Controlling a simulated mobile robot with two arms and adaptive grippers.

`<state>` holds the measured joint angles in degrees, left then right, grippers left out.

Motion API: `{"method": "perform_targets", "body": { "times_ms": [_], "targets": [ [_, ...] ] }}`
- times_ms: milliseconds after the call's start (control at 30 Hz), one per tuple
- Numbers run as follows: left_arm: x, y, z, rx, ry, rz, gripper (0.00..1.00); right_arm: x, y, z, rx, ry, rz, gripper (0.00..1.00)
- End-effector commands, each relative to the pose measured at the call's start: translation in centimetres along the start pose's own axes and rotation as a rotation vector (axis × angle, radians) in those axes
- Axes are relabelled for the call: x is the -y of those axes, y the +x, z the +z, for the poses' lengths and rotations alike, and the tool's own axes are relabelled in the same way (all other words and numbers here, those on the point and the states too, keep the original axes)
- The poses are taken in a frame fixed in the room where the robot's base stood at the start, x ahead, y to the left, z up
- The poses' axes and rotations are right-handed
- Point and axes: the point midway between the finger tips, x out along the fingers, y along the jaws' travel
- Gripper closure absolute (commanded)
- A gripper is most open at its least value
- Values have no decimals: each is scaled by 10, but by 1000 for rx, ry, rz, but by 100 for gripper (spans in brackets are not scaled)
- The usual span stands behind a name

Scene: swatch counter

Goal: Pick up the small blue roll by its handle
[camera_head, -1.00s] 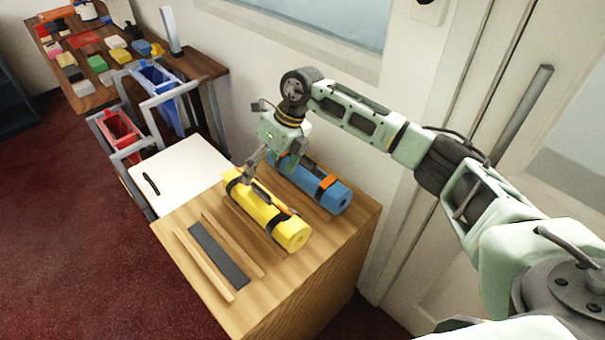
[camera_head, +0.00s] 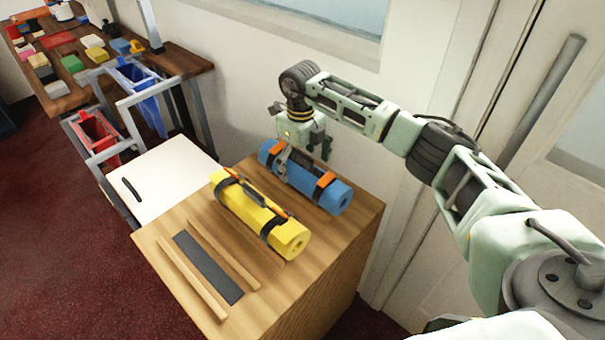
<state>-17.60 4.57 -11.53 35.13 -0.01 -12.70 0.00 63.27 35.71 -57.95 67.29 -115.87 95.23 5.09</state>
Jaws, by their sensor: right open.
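The small blue roll (camera_head: 338,196) lies on the wooden cabinet top near the wall, with dark straps and a handle with orange ends (camera_head: 326,179) along its top. My right gripper (camera_head: 304,154) is open over the far half of the blue roll, its fingers spread to either side of the handle line. Whether a finger touches the roll or handle I cannot tell. A yellow roll (camera_head: 230,205) with a similar strap handle lies beside it, to the left. My left gripper is not in view.
Two wooden strips and a dark strip (camera_head: 207,267) lie on the cabinet top (camera_head: 265,310) at left. Beyond are a white panel (camera_head: 170,175), a red bin (camera_head: 97,130), a blue bin (camera_head: 140,85) and a counter with coloured swatches. The wall stands close behind the blue roll.

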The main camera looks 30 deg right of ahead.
Motion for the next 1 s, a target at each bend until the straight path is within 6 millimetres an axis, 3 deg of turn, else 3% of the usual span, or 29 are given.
{"method": "perform_targets", "body": {
  "times_ms": [233, 533, 1000],
  "targets": [
    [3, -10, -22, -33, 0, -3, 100, 2, 34, -2, -1, -1, 2, 9],
    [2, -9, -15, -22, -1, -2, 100, 3, 40, -2, 0, 0, 0, 9],
    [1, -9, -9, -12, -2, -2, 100, 2, 39, -2, 0, 0, 0, 50]
  ]
}}
